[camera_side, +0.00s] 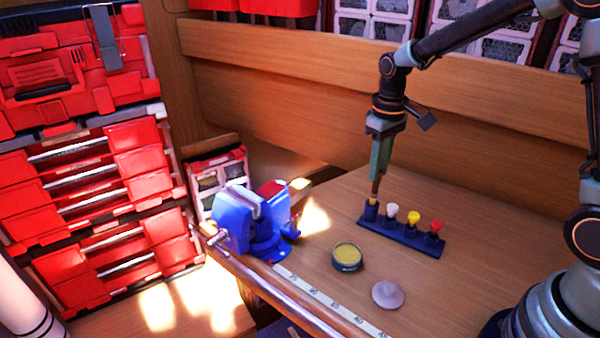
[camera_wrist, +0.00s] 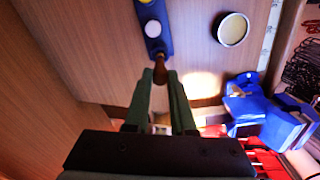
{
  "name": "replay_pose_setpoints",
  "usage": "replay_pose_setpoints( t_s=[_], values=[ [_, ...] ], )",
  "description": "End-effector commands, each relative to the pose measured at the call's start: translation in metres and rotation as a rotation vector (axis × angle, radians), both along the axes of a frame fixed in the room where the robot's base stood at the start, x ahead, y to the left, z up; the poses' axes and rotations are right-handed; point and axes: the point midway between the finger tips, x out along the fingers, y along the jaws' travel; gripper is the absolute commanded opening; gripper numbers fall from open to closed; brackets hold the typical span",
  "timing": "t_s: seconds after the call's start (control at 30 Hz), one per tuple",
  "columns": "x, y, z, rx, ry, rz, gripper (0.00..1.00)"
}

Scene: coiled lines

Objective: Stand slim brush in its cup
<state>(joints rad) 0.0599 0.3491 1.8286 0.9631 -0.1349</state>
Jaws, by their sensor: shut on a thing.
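My gripper (camera_side: 376,176) points down over the left end of a blue rack (camera_side: 405,239), its green fingers close together. It is shut on the slim brush (camera_side: 375,188), whose brown handle shows below the fingertips. The brush is roughly upright, its lower end at the mouth of the leftmost blue cup (camera_side: 370,214). I cannot tell how deep it reaches. In the wrist view the brown brush (camera_wrist: 160,68) shows between the fingertips (camera_wrist: 160,76), at the near end of the rack. The other cups hold a white piece (camera_side: 392,209), a yellow piece (camera_side: 413,217) and a red piece (camera_side: 435,226).
A round tin with yellow contents (camera_side: 347,256) and a pale lilac disc (camera_side: 388,294) lie in front of the rack. A blue vise (camera_side: 255,222) stands at the left on the bench edge, beside a measuring strip (camera_side: 325,300). A wooden backboard (camera_side: 480,130) rises behind.

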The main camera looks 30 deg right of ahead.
Motion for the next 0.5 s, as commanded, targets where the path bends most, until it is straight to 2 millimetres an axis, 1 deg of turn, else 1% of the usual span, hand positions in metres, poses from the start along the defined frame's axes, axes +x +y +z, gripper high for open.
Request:
replay_pose_setpoints(
  t_s=[0.5],
  values=[
    [-0.001, 0.0, -0.015, 0.0, 0.002, 0.0, 0.0]
  ],
)
